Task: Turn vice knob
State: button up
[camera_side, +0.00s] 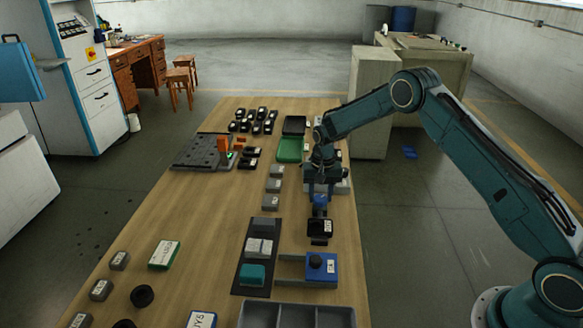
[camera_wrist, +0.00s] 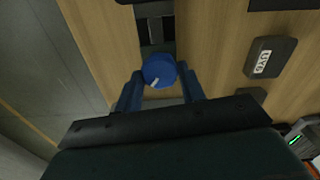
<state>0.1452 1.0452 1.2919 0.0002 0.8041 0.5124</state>
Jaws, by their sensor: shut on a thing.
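The blue round vice knob (camera_wrist: 159,70) shows in the wrist view with a short white mark on its rim. My gripper (camera_wrist: 161,84) has one finger on each side of it and is shut on it. In the side view my gripper (camera_side: 320,188) points straight down near the right edge of the table, above a small blue part (camera_side: 320,203). The knob itself is hard to make out there behind the fingers. A grey and black body (camera_wrist: 157,30) shows beyond the knob in the wrist view; most of the vice is hidden.
A black labelled block (camera_side: 320,228) stands just in front of my gripper. A blue block with a black knob (camera_side: 322,268) is nearer the camera. Grey blocks (camera_side: 273,186) and a green tray (camera_side: 289,150) lie to the left. Bare wood (camera_side: 190,215) is farther left.

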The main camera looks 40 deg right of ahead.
aim_at(321, 197)
jog(key=shift+m, duration=2.2)
jog(key=o, duration=1)
jog(key=shift+c, duration=0.2)
jog(key=shift+r, duration=0.1)
notch_tip(321, 197, up, 14)
jog(key=shift+f, duration=0.2)
